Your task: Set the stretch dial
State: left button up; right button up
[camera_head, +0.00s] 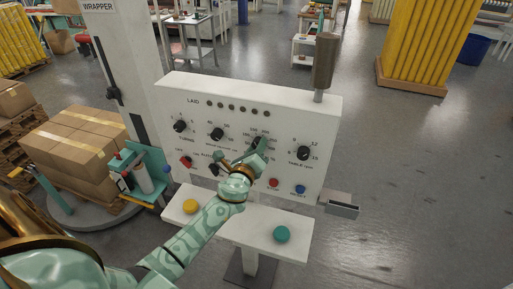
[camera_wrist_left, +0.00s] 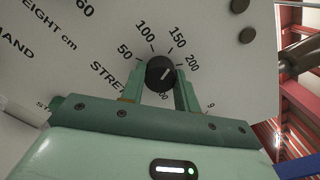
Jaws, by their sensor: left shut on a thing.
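The stretch dial (camera_wrist_left: 160,73) is a round black knob on the white control panel (camera_head: 250,92), with a printed scale showing 50, 100, 150 and 200. Its white mark points up and right in the left wrist view, roughly between 150 and 200. My left gripper (camera_wrist_left: 161,79) is shut on the dial, one green finger on each side. In the head view my left gripper (camera_head: 257,148) reaches the panel from the lower left and covers most of the dial. Part of the scale is hidden behind the fingers. My right gripper is not in view.
Other black dials sit nearby: the height dial (camera_head: 216,134) and the table dial (camera_head: 303,153). A red button (camera_head: 273,182) and a blue button (camera_head: 300,189) are below. A shelf holds a yellow button (camera_head: 190,206) and a green button (camera_head: 282,233). Stacked boxes (camera_head: 85,145) stand left.

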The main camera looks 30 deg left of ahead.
pick_arm(q)
jog(key=shift+n, duration=0.3)
jog(key=n+b, duration=0.2)
jog(key=n, duration=0.6)
jog(key=shift+n, duration=0.3)
dwell(0.4)
jog(key=o, duration=1)
